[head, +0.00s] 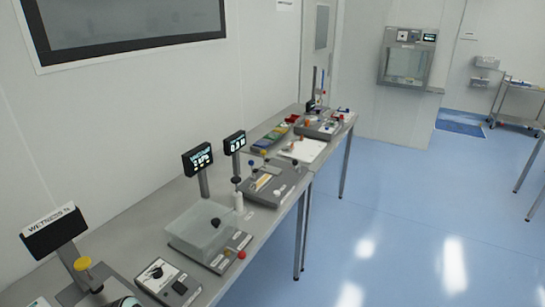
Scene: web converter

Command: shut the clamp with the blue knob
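A grey device (272,184) stands on the long grey table, in the middle of the head view. A small dark blue knob (251,163) stands up at its back left, and a yellow knob (264,153) stands near it. These look like clamp knobs, but they are too small to tell whether a clamp is open or shut. A further device (318,128) at the table's far end has small blue and orange parts. Neither of my grippers is in view.
A clear box (202,232) and a grey box with a black knob (168,281) stand nearer on the table. Display posts (198,160) rise along the wall side. Blue floor (400,220) is free right of the tables. A trolley (516,105) stands far right.

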